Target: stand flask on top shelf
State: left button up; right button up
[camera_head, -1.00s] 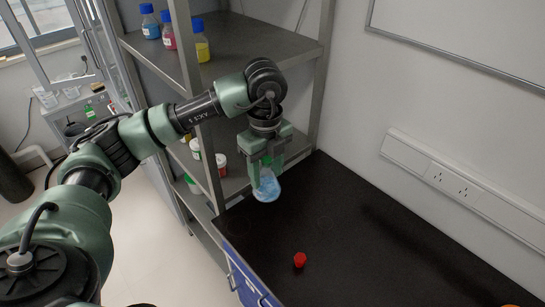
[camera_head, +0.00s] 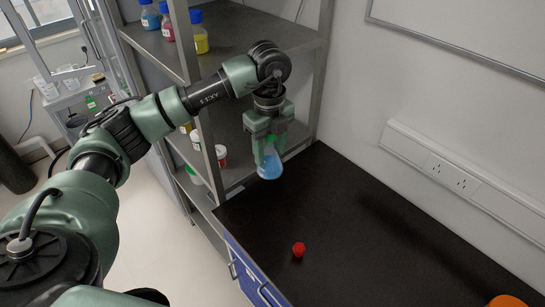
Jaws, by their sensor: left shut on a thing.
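My left gripper (camera_head: 268,140) points down and is shut on a glass flask (camera_head: 269,168) with blue liquid. The flask hangs roughly upright below the fingers, above the far left end of the black bench; its neck is hidden between the fingers. The grey shelf unit stands behind and left of the gripper. Its top visible shelf (camera_head: 262,32) is above the gripper and holds several bottles at its left end. My right gripper is not in view.
Blue-capped bottles with blue, red and yellow contents (camera_head: 200,36) stand on that shelf, whose right part is clear. A shelf post (camera_head: 186,60) rises at the front. Jars (camera_head: 220,156) sit lower. A red stopper (camera_head: 298,249) lies on the black bench (camera_head: 340,225). The wall is at right.

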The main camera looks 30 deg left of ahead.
pick_arm(q)
jog(key=shift+a, duration=0.15)
jog(key=shift+s, duration=0.15)
jog(key=m, duration=0.2)
jog(key=shift+s+d+f+m+b, duration=0.2)
jog(key=shift+d+m+b, duration=0.1)
jog(key=shift+d+m, duration=0.1)
jog(key=m, duration=0.2)
jog(key=s+d+m, duration=0.1)
jog(key=m, duration=0.1)
jog(key=shift+f+b, duration=0.3)
jog(key=s+d+f+n+b, duration=0.2)
jog(key=s+n, duration=0.4)
jog(key=n, duration=0.8)
jog(key=s+d+f+n+b, duration=0.3)
jog(key=s+n, duration=0.4)
jog(key=n, duration=0.8)
jog(key=shift+s+d+f, duration=0.25)
jog(key=shift+d+f, duration=0.25)
jog(key=shift+d, duration=0.6)
